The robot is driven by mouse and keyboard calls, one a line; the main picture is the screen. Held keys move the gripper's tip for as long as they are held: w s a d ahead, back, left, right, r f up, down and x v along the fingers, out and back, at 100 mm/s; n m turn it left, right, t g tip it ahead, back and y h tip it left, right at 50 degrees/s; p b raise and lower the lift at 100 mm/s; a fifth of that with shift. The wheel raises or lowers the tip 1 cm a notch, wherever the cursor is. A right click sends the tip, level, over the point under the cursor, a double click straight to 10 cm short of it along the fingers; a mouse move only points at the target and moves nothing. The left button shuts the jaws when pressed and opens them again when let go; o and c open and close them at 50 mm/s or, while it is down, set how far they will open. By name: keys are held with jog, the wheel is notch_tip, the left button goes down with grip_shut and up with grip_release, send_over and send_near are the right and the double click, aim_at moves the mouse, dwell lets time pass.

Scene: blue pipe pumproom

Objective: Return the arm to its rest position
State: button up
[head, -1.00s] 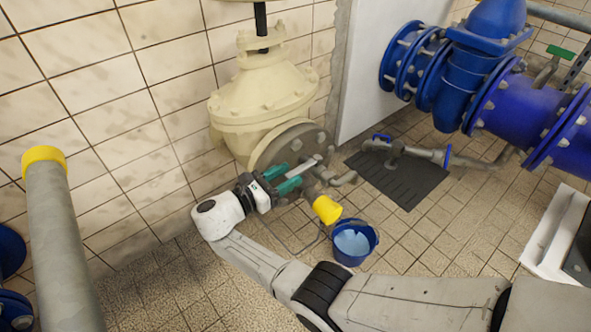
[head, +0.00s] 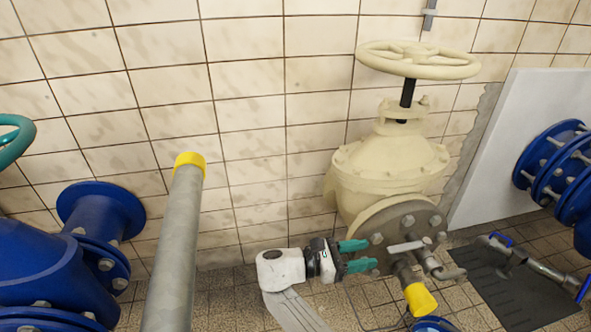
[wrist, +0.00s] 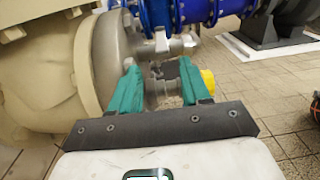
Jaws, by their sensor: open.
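My gripper (head: 357,256) has two green fingers and is open. In the head view it points right, in front of the bolted grey flange of the cream valve (head: 392,165). A small pale lever handle (head: 406,247) lies just right of the fingertips. In the wrist view my gripper (wrist: 165,84) shows its fingers spread apart, with nothing held between them. The grey pipe fitting and its yellow cap (wrist: 207,82) show beyond the fingers. My pale arm link runs down from the wrist to the bottom edge of the head view.
A yellow-capped grey pipe (head: 178,240) stands upright left of my arm. Blue flanged pipework (head: 62,260) fills the lower left. The yellow cap (head: 420,299) hangs above a blue bucket (head: 433,324). A dark floor mat (head: 520,285) lies to the right.

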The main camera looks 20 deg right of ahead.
jog(key=s+d+f+m+y, duration=0.3)
jog(key=s+f+m+y, duration=0.6)
jog(key=s+f, duration=0.65)
jog(key=s+a+r+m+t+y, duration=0.1)
jog(key=s+a+r+m+y, duration=0.15)
jog(key=s, duration=0.35)
jog(key=s+a+r+m+t+y, duration=0.1)
jog(key=s+a+m+t+y, duration=0.1)
jog(key=s+m+y, duration=0.3)
jog(key=s+a+r+p, duration=0.1)
jog(key=s+r+p, duration=0.1)
jog(key=r+p, duration=1.3)
jog(key=s+a+r+t+y+p, duration=0.1)
jog(key=s+r+p, duration=0.1)
jog(key=r+p, duration=1.4)
notch_tip(320, 180, up, 4)
jog(key=shift+f, duration=0.2)
jog(key=shift+s, duration=0.1)
